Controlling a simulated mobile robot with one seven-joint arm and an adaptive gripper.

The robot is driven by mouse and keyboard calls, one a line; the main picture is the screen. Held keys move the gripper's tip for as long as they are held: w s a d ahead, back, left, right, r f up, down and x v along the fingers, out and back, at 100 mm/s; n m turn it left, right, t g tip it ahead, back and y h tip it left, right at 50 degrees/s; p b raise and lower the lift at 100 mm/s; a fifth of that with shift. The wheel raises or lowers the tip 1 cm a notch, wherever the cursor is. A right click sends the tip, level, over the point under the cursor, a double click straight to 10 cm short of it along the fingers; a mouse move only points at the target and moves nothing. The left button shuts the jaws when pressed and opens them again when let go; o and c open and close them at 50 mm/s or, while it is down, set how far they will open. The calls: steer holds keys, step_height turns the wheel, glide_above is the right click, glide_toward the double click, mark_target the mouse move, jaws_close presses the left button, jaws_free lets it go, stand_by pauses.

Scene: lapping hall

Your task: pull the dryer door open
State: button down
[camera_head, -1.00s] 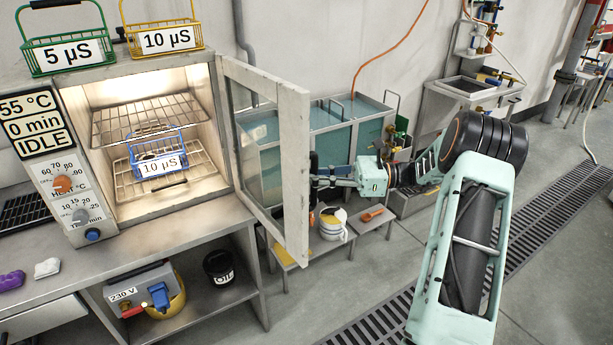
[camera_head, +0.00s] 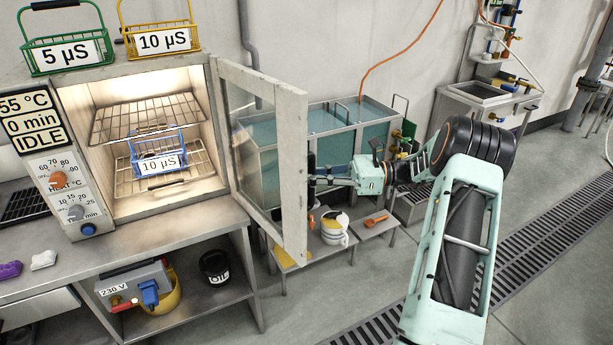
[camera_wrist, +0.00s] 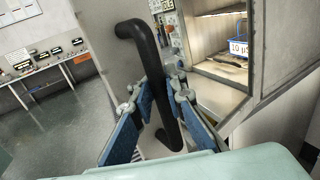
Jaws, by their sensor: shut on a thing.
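The dryer (camera_head: 150,195) stands on the bench at left with its lit chamber in view. Its door (camera_head: 291,170), pale-framed with a glass pane, is swung wide open on its right side. The black door handle (camera_wrist: 143,48) shows in the wrist view, running down between my fingers. My gripper (camera_wrist: 160,108) is shut on the handle. In the head view my gripper (camera_head: 325,180) is at the door's outer face, and the door edge partly hides its fingertips. A blue basket (camera_head: 158,157) labelled 10 µS sits on a wire rack in the chamber.
Green (camera_head: 65,50) and yellow (camera_head: 160,38) baskets stand on top of the dryer. Teal tanks (camera_head: 345,140) are behind the door. Low stools with a white-and-yellow jug (camera_head: 334,228) stand beneath. Floor at the lower right is clear, with a drain grating (camera_head: 520,255).

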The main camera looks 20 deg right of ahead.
steer(key=shift+s+d+f, duration=0.25)
steer(key=c, duration=2.4)
jaws_free()
steer(key=o, duration=0.5)
steer(key=shift+s+d+r, duration=0.15)
steer(key=shift+r, duration=0.05)
steer(key=shift+c, duration=0.2)
steer(key=v, duration=1.1)
steer(key=shift+d, duration=0.35)
